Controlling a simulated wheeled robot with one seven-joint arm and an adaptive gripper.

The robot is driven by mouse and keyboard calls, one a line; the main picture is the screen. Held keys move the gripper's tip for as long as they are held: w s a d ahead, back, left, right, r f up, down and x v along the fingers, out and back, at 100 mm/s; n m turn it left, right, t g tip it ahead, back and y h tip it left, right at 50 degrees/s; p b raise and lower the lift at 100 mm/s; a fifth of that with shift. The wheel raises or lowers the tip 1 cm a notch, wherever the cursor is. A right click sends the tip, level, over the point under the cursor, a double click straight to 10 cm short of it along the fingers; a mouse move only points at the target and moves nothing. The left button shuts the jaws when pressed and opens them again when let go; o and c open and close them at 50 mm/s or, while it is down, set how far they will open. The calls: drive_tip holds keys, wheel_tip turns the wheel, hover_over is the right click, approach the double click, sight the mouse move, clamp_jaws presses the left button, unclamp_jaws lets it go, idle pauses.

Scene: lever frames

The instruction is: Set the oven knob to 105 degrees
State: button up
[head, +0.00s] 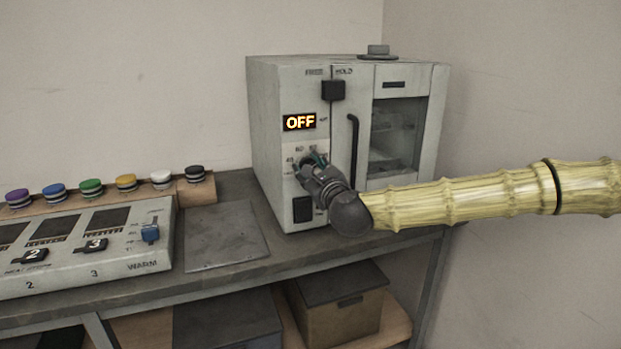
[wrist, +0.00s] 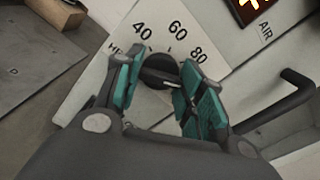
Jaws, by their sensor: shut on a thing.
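The oven (head: 290,100) is a pale box at the back right of the bench. Its display (head: 299,122) reads OFF. The dark round oven knob (wrist: 160,70) sits on the front panel below the display, with 40, 60 and 80 marks around its upper side in the wrist view. My gripper (wrist: 157,85) has its two green-padded fingers on either side of the knob, shut on it. In the head view my gripper (head: 317,168) hides most of the knob. The knob's lower side and the higher dial marks are hidden.
A dark vertical door handle (head: 353,150) stands right of the knob. Black square switches sit above (head: 333,90) and below (head: 302,209) it. A flat grey plate (head: 222,236) and a panel with slider switches (head: 90,248) lie to the left on the bench.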

drive_tip(key=shift+f+m+b, duration=0.1)
drive_tip(key=shift+m+b, duration=0.25)
drive_tip(key=shift+m, duration=0.25)
drive_tip(key=o, duration=1)
drive_tip(key=v, duration=1.2)
